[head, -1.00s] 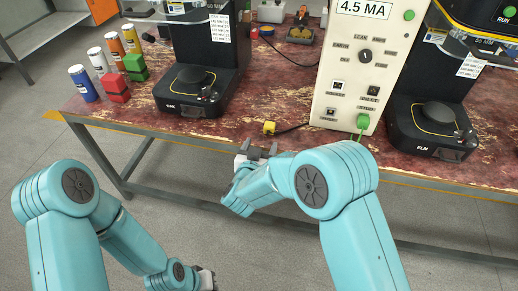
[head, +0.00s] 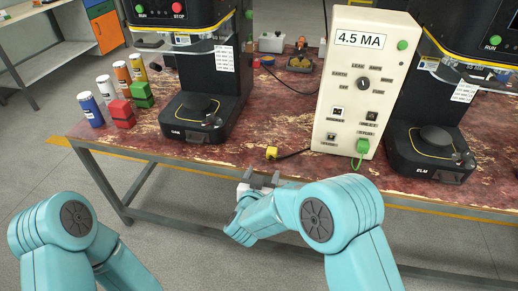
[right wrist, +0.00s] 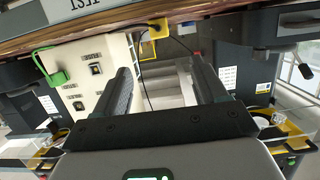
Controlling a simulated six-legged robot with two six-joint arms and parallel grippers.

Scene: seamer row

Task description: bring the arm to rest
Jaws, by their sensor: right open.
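My right arm reaches in from the lower right of the head view. Its gripper (head: 262,180) is open and empty just off the bench's front edge, below the yellow plug (head: 271,153). In the right wrist view the gripper's two dark fingers (right wrist: 162,85) stand apart with nothing between them. My left arm shows at the lower left of the head view, but its gripper is outside the picture.
The worn red bench (head: 290,140) carries two black seamers (head: 193,117) (head: 430,150), a cream tester (head: 352,100) with a green plug (head: 362,146), and cans (head: 91,110) beside red and green blocks (head: 122,112). Open floor lies before the bench.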

